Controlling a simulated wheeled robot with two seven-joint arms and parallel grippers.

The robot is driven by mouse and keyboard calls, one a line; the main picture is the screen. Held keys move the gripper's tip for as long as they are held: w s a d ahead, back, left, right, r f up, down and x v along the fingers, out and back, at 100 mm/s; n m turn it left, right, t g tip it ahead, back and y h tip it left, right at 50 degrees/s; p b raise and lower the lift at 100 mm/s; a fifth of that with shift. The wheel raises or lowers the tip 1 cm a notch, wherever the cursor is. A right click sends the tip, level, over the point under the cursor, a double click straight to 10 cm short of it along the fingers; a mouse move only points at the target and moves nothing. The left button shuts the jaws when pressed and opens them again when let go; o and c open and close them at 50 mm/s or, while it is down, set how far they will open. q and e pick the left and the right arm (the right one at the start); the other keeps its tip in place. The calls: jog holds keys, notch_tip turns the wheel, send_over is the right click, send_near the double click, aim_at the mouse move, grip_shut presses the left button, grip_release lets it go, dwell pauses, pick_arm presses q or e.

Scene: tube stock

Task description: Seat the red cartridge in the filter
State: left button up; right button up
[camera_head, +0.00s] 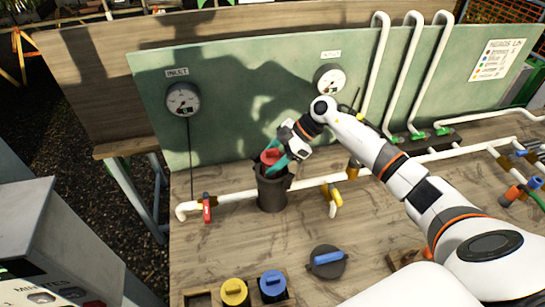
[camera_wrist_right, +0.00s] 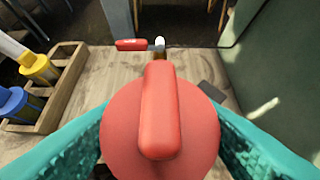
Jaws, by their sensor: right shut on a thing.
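The red cartridge (camera_head: 269,157) is at the open top of the dark filter housing (camera_head: 272,193), its red top showing above the rim. How deep it sits inside is hidden. My right gripper (camera_head: 275,156) reaches down from the upper right, its teal fingers shut on the cartridge. In the right wrist view the cartridge's round red top and raised bar handle (camera_wrist_right: 160,115) lie between the two teal fingers. The dark filter lid (camera_head: 327,263) with a blue handle lies on the bench in front. My left gripper is not in view.
A wooden rack (camera_head: 200,298) at the front holds a yellow cartridge (camera_head: 234,292) and a blue cartridge (camera_head: 272,285). A white pipe with a red valve handle (camera_head: 206,208) and a yellow valve handle (camera_head: 336,197) flanks the housing. A green gauge panel (camera_head: 230,110) stands close behind.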

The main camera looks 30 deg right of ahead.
pick_arm(q)
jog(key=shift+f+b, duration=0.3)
jog(key=shift+b, duration=0.05)
pick_arm(e)
jog(key=shift+f, duration=0.95)
jog(key=shift+s+f, duration=0.1)
jog(key=shift+f, duration=0.05)
